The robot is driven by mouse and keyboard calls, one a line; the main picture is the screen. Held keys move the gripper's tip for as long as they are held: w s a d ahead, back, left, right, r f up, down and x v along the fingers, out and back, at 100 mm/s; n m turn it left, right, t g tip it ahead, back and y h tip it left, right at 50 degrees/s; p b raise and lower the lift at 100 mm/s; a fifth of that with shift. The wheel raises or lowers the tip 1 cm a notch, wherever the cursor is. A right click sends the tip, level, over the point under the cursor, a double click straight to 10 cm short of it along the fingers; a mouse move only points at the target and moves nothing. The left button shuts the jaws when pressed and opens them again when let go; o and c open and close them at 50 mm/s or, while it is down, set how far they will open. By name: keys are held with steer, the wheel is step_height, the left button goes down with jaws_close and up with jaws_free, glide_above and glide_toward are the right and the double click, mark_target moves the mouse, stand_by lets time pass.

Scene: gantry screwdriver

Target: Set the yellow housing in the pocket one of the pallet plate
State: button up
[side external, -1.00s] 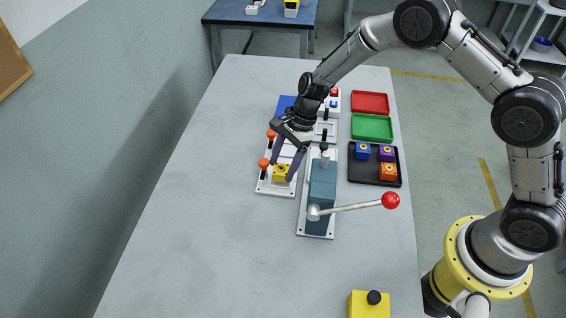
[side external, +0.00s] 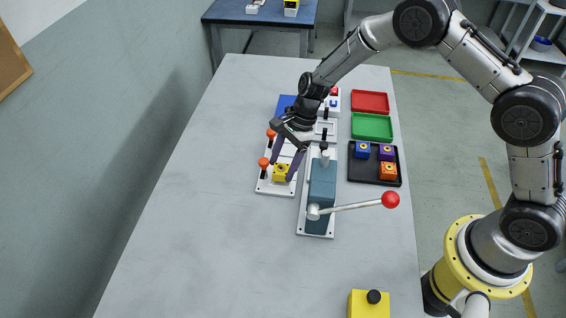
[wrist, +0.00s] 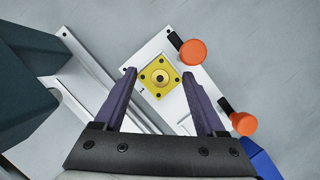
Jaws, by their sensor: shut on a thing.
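The yellow housing (side external: 281,173), a square block with a round centre hole and corner holes, is at the near end of the white pallet plate (side external: 264,187). In the wrist view the housing (wrist: 160,79) lies between the purple fingertips of my gripper (wrist: 160,75), which is shut on it. In the side view my gripper (side external: 282,172) reaches down to the plate with a finger on either side of the housing. The pallet plate (wrist: 150,52) shows around the housing. The pocket under it is hidden, so I cannot tell how deep it sits.
Two orange-knobbed clamps (side external: 264,162) stand along the plate's left edge. A teal press (side external: 321,185) with a red-knobbed lever (side external: 390,201) is close on the right. A black tray (side external: 362,174) holds blue, purple and orange housings. The table's left side is clear.

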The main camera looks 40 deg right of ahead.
mark_target(283, 167)
steer(key=shift+f, duration=0.55)
stand_by(0.9)
steer(key=o, duration=1.4)
steer(key=shift+o, duration=0.2)
steer(key=shift+r, duration=4)
steer(key=shift+d, duration=0.1)
